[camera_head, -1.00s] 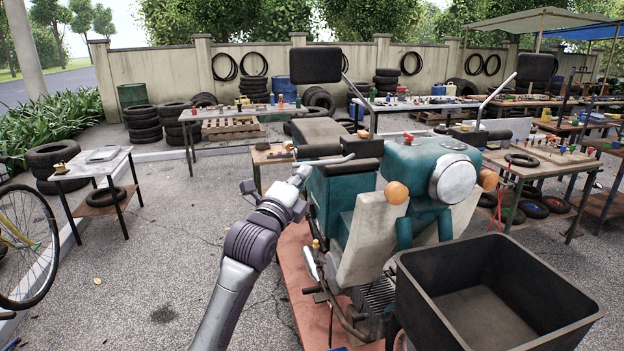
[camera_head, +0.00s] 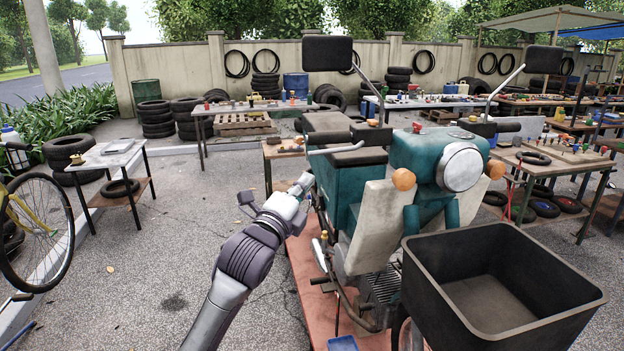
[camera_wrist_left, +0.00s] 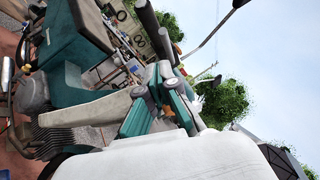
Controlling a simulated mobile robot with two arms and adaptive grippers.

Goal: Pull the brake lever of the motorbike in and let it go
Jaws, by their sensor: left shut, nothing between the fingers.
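The motorbike (camera_head: 352,195) is teal and cream and stands on a reddish base. Its brake lever (camera_head: 338,149) is a thin silver bar beside the black handlebar grip (camera_head: 360,136), on the picture's left side of the bike. My left gripper (camera_head: 305,182) is below and left of the lever, apart from it in the head view. In the left wrist view the gripper (camera_wrist_left: 155,82) is shut and empty, with the black handlebar grip (camera_wrist_left: 147,22) beyond it. I cannot make out the lever clearly there. My right gripper is not in view.
A large black open box (camera_head: 500,290) stands at the front right of the bike. Mirrors on stalks, one at the upper left (camera_head: 327,53), rise above the handlebar. A small table (camera_head: 115,152) and a bicycle (camera_head: 38,230) stand left. Pavement between them and the bike is clear.

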